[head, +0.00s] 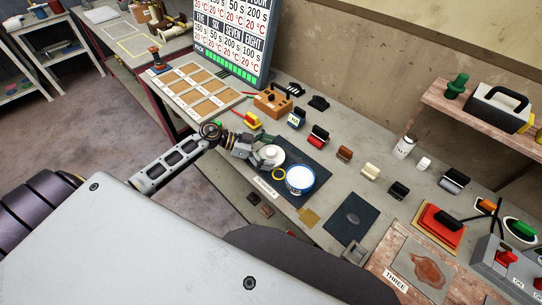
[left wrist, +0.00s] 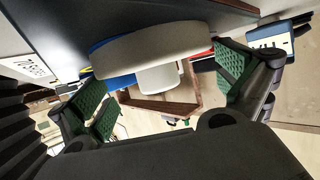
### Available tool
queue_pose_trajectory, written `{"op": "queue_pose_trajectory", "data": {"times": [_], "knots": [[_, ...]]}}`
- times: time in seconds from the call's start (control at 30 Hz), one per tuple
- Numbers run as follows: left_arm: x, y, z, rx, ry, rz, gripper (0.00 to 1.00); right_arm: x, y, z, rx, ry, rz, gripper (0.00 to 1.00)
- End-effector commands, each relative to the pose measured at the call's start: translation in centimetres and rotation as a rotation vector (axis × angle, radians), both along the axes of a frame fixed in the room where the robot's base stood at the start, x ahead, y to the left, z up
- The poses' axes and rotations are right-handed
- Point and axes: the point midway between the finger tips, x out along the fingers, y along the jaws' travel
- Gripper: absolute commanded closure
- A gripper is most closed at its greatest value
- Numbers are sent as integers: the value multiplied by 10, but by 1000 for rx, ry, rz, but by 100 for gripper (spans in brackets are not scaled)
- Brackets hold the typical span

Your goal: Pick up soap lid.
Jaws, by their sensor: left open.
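The soap lid, a white round disc with a short knob (head: 273,155), is on the dark mat (head: 312,155) in the head view, partly covered by my left gripper. In the left wrist view the lid (left wrist: 150,45) shows large, its knob between my fingers. My left gripper (head: 259,153) is open around the lid's knob; its green-padded fingers (left wrist: 165,92) stand apart on either side, with gaps to the knob. A blue-and-white round tin (head: 300,180) stands right beside the lid. My right gripper is not in view.
A white label plate (head: 266,187) lies at the mat's front edge. A yellow ring (head: 279,175) is beside the tin. Several coloured blocks, including a red-and-black one (head: 318,136), line the bench behind. A wooden-celled tray (head: 195,90) is to the left.

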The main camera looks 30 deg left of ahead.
Motion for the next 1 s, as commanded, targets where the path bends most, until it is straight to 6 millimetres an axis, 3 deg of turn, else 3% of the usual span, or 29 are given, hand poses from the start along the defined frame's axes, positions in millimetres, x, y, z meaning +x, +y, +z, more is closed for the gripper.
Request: {"op": "queue_pose_trajectory", "data": {"times": [0.47,0.7,1.0], "knots": [[0,-1,-1,0,0,0,0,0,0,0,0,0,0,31],[0,-1,-1,1,0,0,25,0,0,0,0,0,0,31],[0,-1,-1,1,0,0,25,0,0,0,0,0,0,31]]}}
